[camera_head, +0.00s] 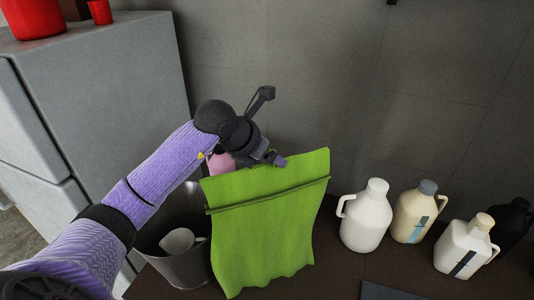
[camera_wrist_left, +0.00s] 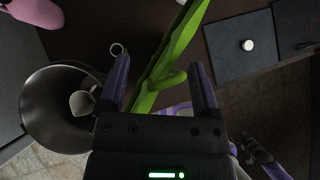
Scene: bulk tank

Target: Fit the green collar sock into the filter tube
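A broad, thin green piece (camera_head: 267,225) with a raised band near its top stands or hangs upright in the head view; I cannot tell whether it is the green collar sock. My left gripper (camera_head: 272,158) is at its top edge. In the left wrist view my left gripper (camera_wrist_left: 161,84) has its fingers apart, with the green piece (camera_wrist_left: 178,45), seen nearly edge-on, and a short green tab between them. Gaps show on both sides. I cannot make out a filter tube. A dark part of my right arm, perhaps its gripper (camera_wrist_left: 257,150), shows dimly at lower right.
A grey metal bucket (camera_head: 163,265) holds a white mug-like thing (camera_head: 178,240). White jugs (camera_head: 366,217) and other bottles line the wall at right. A pink thing (camera_head: 220,163) is partly hidden behind the green piece. A grey cabinet (camera_head: 110,90) stands at left.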

